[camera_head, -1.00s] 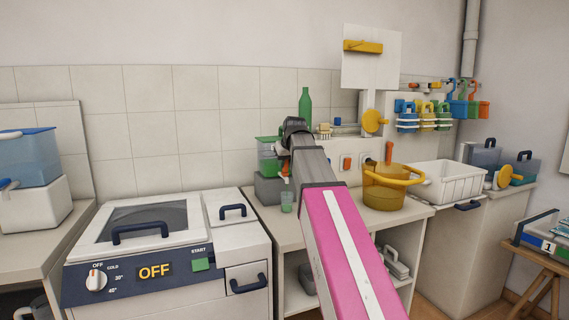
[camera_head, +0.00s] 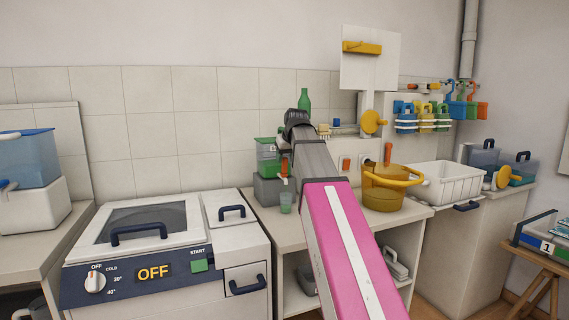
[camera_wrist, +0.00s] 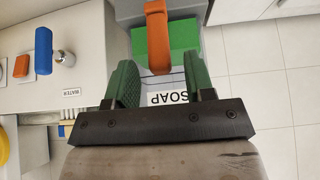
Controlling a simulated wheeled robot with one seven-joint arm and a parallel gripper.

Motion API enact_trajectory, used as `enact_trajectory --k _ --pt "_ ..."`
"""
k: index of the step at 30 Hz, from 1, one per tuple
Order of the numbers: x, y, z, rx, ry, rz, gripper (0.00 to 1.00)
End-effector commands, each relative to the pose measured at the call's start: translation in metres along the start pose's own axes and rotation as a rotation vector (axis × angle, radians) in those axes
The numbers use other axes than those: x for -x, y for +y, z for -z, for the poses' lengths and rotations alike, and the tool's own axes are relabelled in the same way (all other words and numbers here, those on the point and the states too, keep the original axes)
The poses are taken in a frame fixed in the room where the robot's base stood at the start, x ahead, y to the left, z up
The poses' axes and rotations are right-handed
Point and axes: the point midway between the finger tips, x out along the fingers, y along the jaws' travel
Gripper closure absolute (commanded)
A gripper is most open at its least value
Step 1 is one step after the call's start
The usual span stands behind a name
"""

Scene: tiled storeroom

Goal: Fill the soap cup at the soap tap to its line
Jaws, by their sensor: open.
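The tank holds green soap and stands on a grey block. The orange tap lever (camera_head: 284,166) shows just left of my arm. In the wrist view, my gripper (camera_wrist: 158,65) has its two green fingers apart, with the orange lever (camera_wrist: 157,36) just beyond the gap between them. The SOAP label (camera_wrist: 172,98) shows between the fingers. The cup is not visible there, and its fill line is too small to make out.
A washing machine (camera_head: 165,262) stands left of the counter. A yellow pot (camera_head: 384,192) and a white basket (camera_head: 445,184) stand to the right. The counter front around the cup is clear.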

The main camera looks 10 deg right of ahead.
Motion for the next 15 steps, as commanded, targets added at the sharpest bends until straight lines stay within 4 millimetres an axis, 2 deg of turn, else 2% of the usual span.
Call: enact_trajectory --k 1,6,15 --pt "0.011 0.000 0.000 0.000 0.001 0.000 0.51" --pt "0.039 0.000 0.000 0.000 0.001 0.000 0.51" --pt "0.068 0.000 0.000 0.000 0.000 0.000 0.51"
